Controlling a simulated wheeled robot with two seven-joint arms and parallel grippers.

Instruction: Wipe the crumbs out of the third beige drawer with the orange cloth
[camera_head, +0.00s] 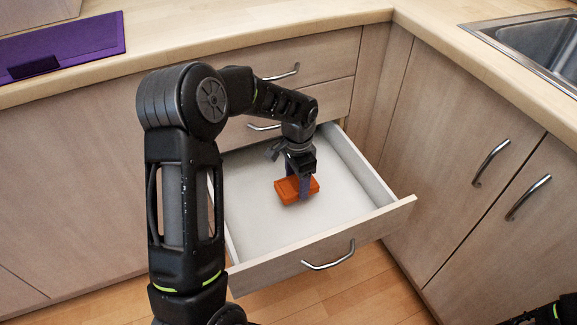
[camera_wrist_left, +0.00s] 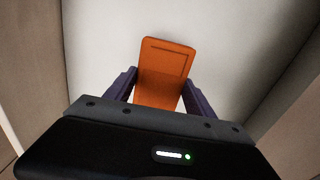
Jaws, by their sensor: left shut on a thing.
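The orange cloth (camera_head: 290,189) is a small folded block inside the open drawer (camera_head: 361,228). My left gripper (camera_head: 305,190) reaches down into the drawer and is shut on the cloth. In the left wrist view the cloth (camera_wrist_left: 165,72) sits between the two purple fingers of my left gripper (camera_wrist_left: 160,92), over the pale drawer floor. I cannot tell whether the cloth touches the floor. No crumbs can be made out on the floor that shows. Of my right arm, only a dark part shows at the bottom right; its gripper is not visible.
Two closed drawers (camera_head: 322,57) with bar handles are above the open one. Cupboard doors (camera_head: 470,190) stand close on the right. The worktop (camera_head: 215,31) carries a purple flat object (camera_head: 75,45) at left and a sink (camera_head: 545,45) at right. Wooden floor lies below.

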